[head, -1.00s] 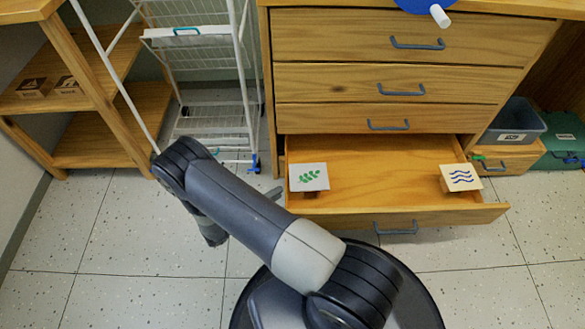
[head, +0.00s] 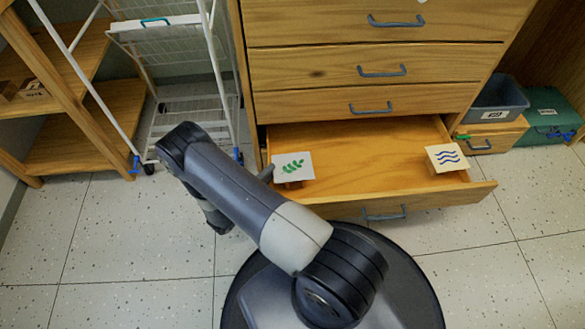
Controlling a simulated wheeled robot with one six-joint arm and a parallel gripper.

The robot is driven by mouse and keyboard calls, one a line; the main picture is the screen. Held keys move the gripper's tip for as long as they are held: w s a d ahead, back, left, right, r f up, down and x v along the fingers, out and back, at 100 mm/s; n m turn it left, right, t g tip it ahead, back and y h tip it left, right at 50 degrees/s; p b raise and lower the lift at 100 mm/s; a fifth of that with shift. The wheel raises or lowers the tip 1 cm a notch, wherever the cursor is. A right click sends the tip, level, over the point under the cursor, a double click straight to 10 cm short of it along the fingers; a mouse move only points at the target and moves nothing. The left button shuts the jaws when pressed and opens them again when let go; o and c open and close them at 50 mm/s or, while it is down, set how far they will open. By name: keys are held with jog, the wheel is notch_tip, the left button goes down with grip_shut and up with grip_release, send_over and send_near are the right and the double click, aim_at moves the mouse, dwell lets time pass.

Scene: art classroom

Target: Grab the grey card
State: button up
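A pale grey card (head: 292,166) with a green leaf sprig lies at the left side of the open drawer (head: 370,160), on a small brown support. A cream card (head: 447,158) with blue wavy lines lies at the drawer's right side. My gripper is mostly hidden behind my arm. A small dark piece, seemingly its tip (head: 266,174), shows just left of the grey card. I cannot tell whether it touches the card, or whether the gripper is open or shut.
Closed drawers (head: 370,70) with blue-grey handles rise above the open one. A white wire rack (head: 190,110) and a wooden shelf (head: 80,145) stand at left. A grey bin (head: 497,100) and green box (head: 548,118) stand at right. Speckled floor is clear in front.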

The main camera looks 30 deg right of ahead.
aim_at(293, 167)
jog(key=shift+x, duration=1.4)
grip_shut()
